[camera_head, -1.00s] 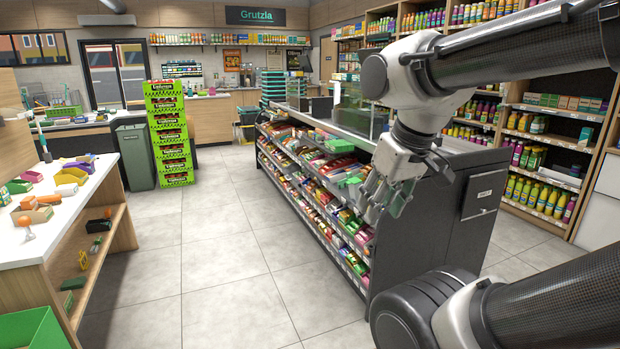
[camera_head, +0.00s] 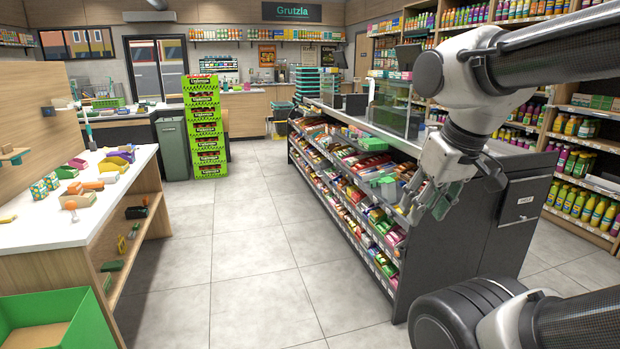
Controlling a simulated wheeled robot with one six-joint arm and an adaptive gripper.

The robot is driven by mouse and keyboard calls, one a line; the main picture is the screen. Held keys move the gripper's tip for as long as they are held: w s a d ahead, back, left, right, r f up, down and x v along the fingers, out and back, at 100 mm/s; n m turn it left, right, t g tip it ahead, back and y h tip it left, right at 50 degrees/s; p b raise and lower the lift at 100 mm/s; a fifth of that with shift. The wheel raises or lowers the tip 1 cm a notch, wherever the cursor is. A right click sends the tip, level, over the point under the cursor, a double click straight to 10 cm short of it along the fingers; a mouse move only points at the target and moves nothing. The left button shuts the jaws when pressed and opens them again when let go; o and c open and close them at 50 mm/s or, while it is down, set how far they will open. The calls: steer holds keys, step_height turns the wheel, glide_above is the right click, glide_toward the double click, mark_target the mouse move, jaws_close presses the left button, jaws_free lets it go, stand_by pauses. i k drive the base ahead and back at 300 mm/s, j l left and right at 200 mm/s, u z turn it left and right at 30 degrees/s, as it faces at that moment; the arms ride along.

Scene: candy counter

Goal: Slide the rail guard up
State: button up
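The candy counter (camera_head: 455,230) stands right of the middle, with sloping shelves of packets and front rails running away from me. I cannot single out a rail guard on it; the near end of the shelves is partly hidden by my arm. My gripper (camera_head: 425,205) is in front of the counter's near end, level with its upper shelf in the picture. Its fingers look parted, with nothing seen between them. I cannot tell whether it touches the counter.
A white-topped wooden table (camera_head: 40,225) with small items stands at the left, a green box (camera_head: 75,315) before it. Stacked green crates (camera_head: 205,125) and a grey bin (camera_head: 172,150) stand behind. The tiled floor (camera_head: 250,250) between table and counter is clear.

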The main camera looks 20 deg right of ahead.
mark_target(340, 172)
steer(key=i, duration=1.3)
steer(key=i+z, duration=0.15)
steer(key=i, duration=0.6)
steer(key=i+z, duration=0.15)
steer(key=i, duration=0.55)
steer(key=i+j+z, duration=0.1)
steer(key=i, duration=0.65)
steer(key=i+j+z, duration=0.1)
steer(key=i+z, duration=0.25)
steer(key=i, duration=0.45)
